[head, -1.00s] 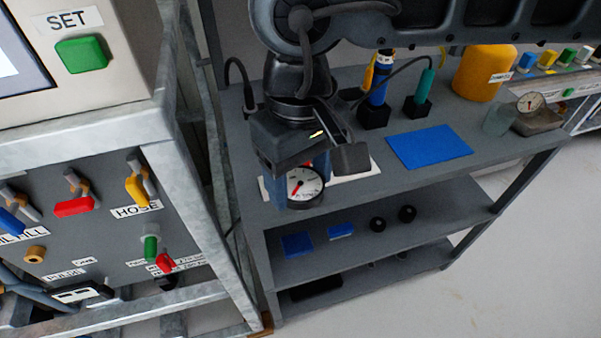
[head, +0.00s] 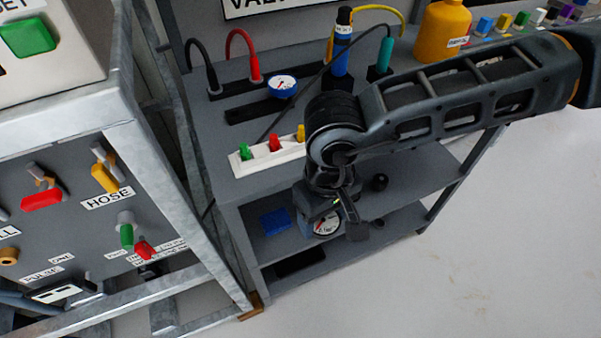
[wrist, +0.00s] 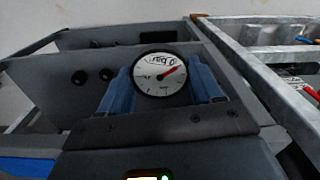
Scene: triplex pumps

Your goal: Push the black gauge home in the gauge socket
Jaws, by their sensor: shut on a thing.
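The black gauge (head: 326,224), a round dial with a white face and red needle, is held by my gripper (head: 330,212). In the wrist view the black gauge (wrist: 160,75) sits between the two blue finger pads of my gripper (wrist: 163,88), which are shut on it. The dial faces the wrist camera and reads upside down there. In the head view my gripper hangs in front of the shelf unit, below its top. I cannot pick out the gauge socket with certainty in either view.
A grey bench (head: 215,130) carries a blue-rimmed gauge (head: 282,86), a white strip (head: 240,167) with coloured pegs, and a yellow container (head: 443,32). The galvanised frame (head: 150,160) with a valve panel (head: 75,235) stands at left. The floor at right is clear.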

